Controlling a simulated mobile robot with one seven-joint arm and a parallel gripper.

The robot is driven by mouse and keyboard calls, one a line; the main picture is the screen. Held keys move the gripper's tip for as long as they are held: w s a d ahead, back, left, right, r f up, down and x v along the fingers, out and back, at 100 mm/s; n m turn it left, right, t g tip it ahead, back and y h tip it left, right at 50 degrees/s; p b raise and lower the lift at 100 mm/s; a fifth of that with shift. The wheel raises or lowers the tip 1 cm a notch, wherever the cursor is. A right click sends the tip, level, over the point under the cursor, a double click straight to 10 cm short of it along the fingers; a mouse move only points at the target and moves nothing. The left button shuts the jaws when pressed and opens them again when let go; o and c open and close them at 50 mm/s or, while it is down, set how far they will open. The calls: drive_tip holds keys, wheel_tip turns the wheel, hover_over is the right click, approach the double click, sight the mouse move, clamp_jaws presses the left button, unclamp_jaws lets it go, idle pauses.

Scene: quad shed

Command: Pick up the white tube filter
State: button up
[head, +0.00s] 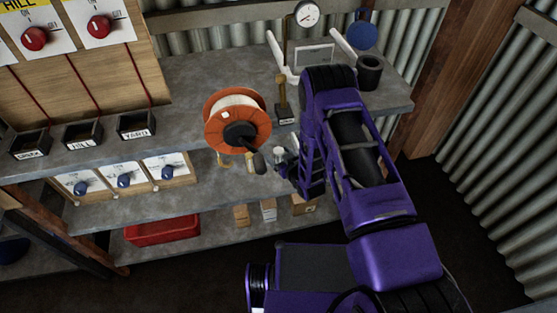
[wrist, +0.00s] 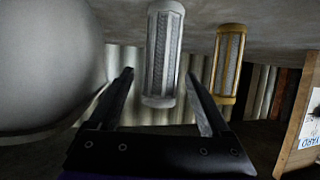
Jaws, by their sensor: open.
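The white tube filter (wrist: 162,52) is a pale ribbed cylinder with grey mesh and rounded end caps. It stands out near the top middle of the wrist view, against a grey surface. My gripper (wrist: 160,78) is open, with one finger on each side of the filter's lower part in the picture. Neither finger visibly touches it, and I cannot tell how deep it lies between them. In the head view my arm covers much of the shelf, and I cannot clearly pick out the filter there.
A yellow tube filter (wrist: 229,66) is just right of the right finger. A large pale rounded object (wrist: 45,65) fills the left of the wrist view. In the head view an orange reel (head: 222,105) is left of my arm, and a black cup (head: 369,73) is behind it.

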clamp_jaws()
drive_tip(key=shift+r, duration=0.15)
